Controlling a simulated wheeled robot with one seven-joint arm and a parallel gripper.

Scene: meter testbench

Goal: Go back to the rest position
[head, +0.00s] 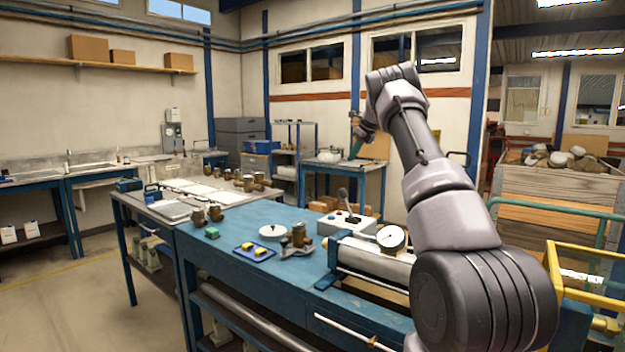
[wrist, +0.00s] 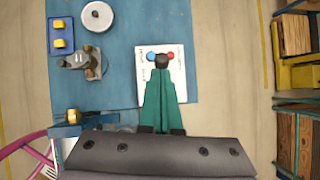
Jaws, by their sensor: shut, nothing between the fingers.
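My gripper (head: 355,150) hangs from my raised arm in the head view, high above the blue bench. In the wrist view its teal fingers (wrist: 161,100) are together, with nothing visible between them. They point at a white control box (wrist: 178,80) with a dark lever knob, a red button and a blue button. The knob shows just beyond the fingertips. The same white box (head: 347,224) stands on the bench in the head view, its lever upright, well below my gripper and apart from it. The fingers hide part of the box in the wrist view.
The blue bench (head: 235,250) holds a blue tray (head: 254,251) with yellow blocks, a white disc (head: 272,232), a brass meter (head: 298,236) and a cylinder with a dial gauge (head: 391,238). A yellow rail (head: 590,262) stands at the right. The air around my gripper looks clear.

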